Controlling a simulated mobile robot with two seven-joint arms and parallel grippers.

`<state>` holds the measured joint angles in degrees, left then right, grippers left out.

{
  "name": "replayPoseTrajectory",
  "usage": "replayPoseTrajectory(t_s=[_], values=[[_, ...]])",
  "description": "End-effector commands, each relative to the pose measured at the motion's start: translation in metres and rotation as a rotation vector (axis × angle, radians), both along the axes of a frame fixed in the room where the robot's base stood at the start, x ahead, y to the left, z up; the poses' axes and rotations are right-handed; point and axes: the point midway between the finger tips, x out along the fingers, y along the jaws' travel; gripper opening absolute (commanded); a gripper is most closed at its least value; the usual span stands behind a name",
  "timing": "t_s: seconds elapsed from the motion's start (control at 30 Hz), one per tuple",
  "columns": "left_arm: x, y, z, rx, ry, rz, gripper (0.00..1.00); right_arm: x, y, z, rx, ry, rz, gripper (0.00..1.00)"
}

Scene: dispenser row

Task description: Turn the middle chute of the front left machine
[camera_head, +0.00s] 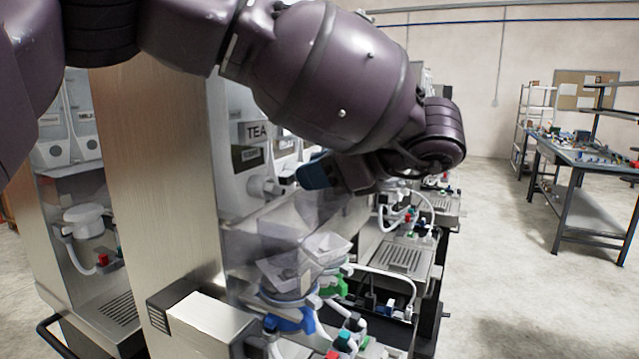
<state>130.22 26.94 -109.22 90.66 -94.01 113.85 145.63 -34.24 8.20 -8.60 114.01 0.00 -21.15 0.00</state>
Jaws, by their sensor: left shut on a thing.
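Below the canisters, white chutes stick out; one chute (264,186) is in plain view. My left arm crosses the top of the view from the left, and its gripper (308,173) with blue fingertips is at the chute row. It is shut on what looks like the middle chute (288,177), which is mostly hidden by the fingers. The angle of that chute cannot be made out. My right gripper is not in view.
Clear funnels (285,270) and blue and green mixer parts (290,317) sit below the gripper. A second machine with a white spout (88,222) stands at the left. A workbench (585,160) stands at the far right. The floor (500,270) at right is free.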

Motion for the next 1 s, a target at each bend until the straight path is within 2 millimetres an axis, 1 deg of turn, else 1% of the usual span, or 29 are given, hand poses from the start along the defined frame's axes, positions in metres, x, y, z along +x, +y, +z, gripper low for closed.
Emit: replayPoseTrajectory(t_s=[0.03, 0.1, 0.23, 0.4, 0.53, 0.8, 1.0], values=[[0.0, 0.001, -0.004, -0.016, -0.031, -0.001, 0.08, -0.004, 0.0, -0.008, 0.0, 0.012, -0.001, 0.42], [0.0, 0.001, -0.004, -0.037, -0.083, -0.001, 0.08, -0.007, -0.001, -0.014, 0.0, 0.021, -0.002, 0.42], [-0.001, 0.001, -0.003, -0.07, -0.163, 0.0, 0.08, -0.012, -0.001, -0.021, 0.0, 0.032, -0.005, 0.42], [-0.002, 0.001, -0.003, -0.102, -0.241, 0.0, 0.08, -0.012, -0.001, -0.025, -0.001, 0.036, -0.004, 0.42], [-0.002, 0.001, -0.002, -0.117, -0.28, 0.0, 0.08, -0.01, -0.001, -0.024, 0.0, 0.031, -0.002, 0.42], [-0.002, 0.001, -0.001, -0.128, -0.31, 0.0, 0.08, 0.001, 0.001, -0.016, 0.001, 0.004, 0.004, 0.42], [-0.002, 0.001, -0.001, -0.129, -0.311, 0.001, 0.08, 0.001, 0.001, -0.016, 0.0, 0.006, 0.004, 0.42]])
